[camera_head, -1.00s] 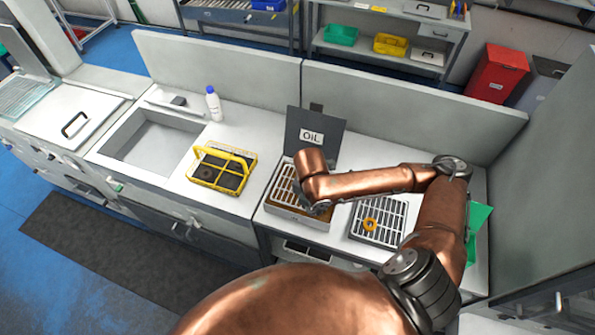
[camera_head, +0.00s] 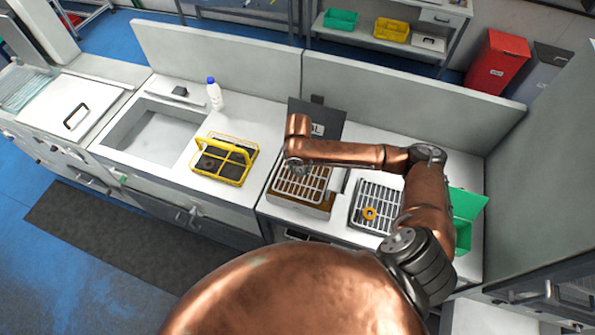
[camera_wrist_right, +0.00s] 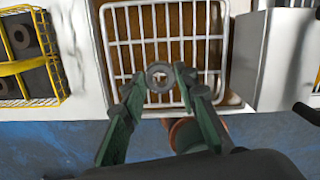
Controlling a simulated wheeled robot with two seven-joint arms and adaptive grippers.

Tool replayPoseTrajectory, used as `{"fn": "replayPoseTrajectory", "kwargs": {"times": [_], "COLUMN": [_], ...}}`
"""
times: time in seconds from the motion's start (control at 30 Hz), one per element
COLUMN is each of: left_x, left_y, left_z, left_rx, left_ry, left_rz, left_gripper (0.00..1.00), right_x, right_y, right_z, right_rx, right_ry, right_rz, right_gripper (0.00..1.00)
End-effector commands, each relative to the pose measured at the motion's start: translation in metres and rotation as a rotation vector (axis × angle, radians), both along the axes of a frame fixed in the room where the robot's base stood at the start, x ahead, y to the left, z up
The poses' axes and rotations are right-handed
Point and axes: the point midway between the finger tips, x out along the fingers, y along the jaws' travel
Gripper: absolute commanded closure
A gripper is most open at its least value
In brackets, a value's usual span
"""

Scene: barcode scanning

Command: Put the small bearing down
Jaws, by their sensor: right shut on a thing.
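The small bearing (camera_wrist_right: 160,76), a grey ring, is pinched between the green fingertips of my right gripper (camera_wrist_right: 160,84) in the right wrist view. It appears over the white wire grate (camera_wrist_right: 124,50) of the oil tray, with brown showing through the bars. Its height above the grate is unclear. In the head view, my right arm reaches from the right across this tray (camera_head: 315,209), and the bearing cannot be made out. My left gripper is out of view.
A yellow basket (camera_head: 240,148) with dark rings stands left of the oil tray. A second grated tray (camera_head: 379,193) with an orange ring (camera_head: 370,213) lies to the right. A white bottle (camera_head: 214,95) stands behind the basket. A green container (camera_head: 463,235) sits far right.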

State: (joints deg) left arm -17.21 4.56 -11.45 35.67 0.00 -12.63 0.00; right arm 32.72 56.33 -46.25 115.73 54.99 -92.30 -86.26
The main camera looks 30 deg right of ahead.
Motion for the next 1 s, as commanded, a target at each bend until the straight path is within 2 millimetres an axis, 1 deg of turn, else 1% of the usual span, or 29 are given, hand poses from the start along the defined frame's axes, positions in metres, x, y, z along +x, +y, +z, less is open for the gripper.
{"fn": "replayPoseTrajectory", "kwargs": {"times": [0.1, 0.27, 0.4, 0.5, 0.87, 0.9, 1.0], "left_x": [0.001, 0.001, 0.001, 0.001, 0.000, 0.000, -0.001], "left_y": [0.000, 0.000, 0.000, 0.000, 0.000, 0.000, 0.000], "left_z": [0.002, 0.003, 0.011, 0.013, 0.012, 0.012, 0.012], "left_rx": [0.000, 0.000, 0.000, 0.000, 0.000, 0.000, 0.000], "left_ry": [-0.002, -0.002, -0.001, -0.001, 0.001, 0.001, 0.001], "left_rz": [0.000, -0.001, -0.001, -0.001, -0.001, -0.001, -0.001], "left_gripper": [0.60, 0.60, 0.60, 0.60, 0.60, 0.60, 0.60], "right_x": [0.009, 0.017, 0.015, 0.016, 0.016, 0.016, 0.016], "right_y": [0.000, -0.002, -0.002, -0.001, -0.002, -0.002, -0.002], "right_z": [-0.010, -0.020, -0.040, -0.047, -0.052, -0.052, -0.052], "right_rx": [0.001, 0.001, 0.000, 0.001, -0.001, -0.001, -0.001], "right_ry": [-0.001, 0.001, 0.003, 0.000, -0.001, -0.001, -0.001], "right_rz": [0.000, 0.001, 0.000, 0.002, 0.002, 0.002, 0.002], "right_gripper": [0.97, 0.97, 0.97, 0.97, 0.97, 0.71, 0.64]}}
